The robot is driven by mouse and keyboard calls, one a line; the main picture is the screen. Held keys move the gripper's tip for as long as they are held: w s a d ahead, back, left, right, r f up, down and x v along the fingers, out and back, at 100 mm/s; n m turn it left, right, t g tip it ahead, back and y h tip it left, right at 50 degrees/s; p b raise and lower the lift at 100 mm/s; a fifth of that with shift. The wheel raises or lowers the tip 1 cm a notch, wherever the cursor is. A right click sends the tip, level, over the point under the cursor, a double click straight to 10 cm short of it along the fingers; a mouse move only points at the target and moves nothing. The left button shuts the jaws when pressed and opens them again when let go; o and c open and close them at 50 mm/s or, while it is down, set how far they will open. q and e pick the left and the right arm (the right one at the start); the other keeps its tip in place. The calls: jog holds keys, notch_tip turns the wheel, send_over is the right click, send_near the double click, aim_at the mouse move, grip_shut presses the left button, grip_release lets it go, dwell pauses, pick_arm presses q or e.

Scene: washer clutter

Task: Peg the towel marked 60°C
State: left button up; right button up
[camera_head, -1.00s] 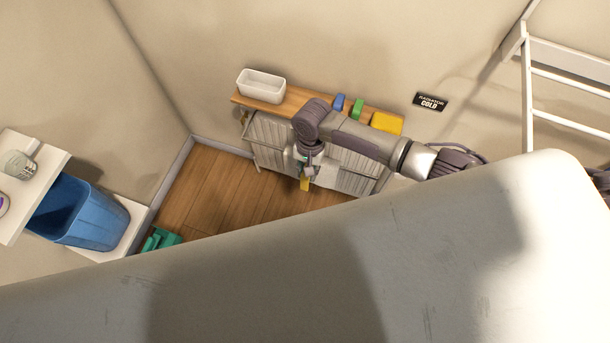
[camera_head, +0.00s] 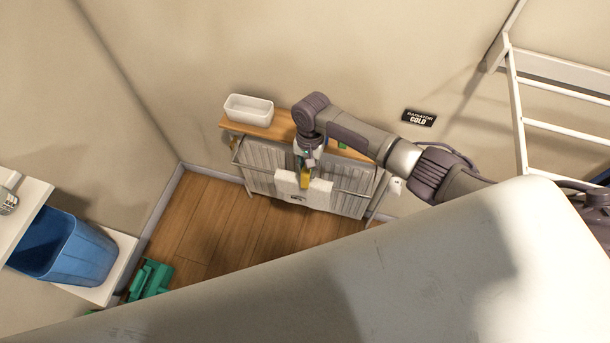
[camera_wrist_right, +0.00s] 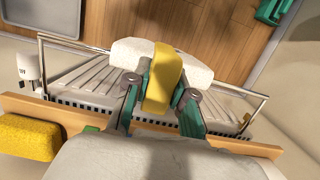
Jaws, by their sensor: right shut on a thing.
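A white towel (camera_head: 318,193) hangs over the front rail of the grey radiator (camera_head: 347,187). A small dark mark shows on its front, too small to read. My right gripper (camera_head: 304,169) is shut on a yellow peg (camera_head: 305,180), pointing down at the towel's top edge. The right wrist view shows the peg (camera_wrist_right: 160,75) between the green fingers of the gripper (camera_wrist_right: 160,98), in front of the white towel (camera_wrist_right: 190,66). I cannot tell whether the peg is around the towel and rail or only over them. My left gripper is not in view.
A wooden shelf (camera_head: 282,127) above the radiator carries a white tub (camera_head: 248,109). A yellow block (camera_wrist_right: 30,137) lies on it in the wrist view. A blue bin (camera_head: 65,250) and teal object (camera_head: 150,279) stand at left. A ladder-like white rack (camera_head: 518,115) stands at right.

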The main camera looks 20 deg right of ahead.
jog(key=shift+w+d+b, duration=0.3)
jog(key=shift+w+d, duration=0.1)
jog(key=shift+w, duration=0.25)
notch_tip(320, 180, down, 2)
jog(key=shift+s+f+b, duration=0.1)
jog(key=shift+f+b, duration=0.1)
jog(key=shift+b, duration=0.4)
jog(key=shift+f+b, duration=1.45)
jog(key=shift+f, duration=0.8)
jog(key=shift+s+f, duration=0.1)
jog(key=shift+s, duration=0.05)
jog(key=shift+s+f, duration=0.1)
jog(key=o, duration=0.9)
jog(key=shift+f, duration=0.1)
jog(key=shift+c, duration=0.2)
jog(key=shift+o, duration=0.6)
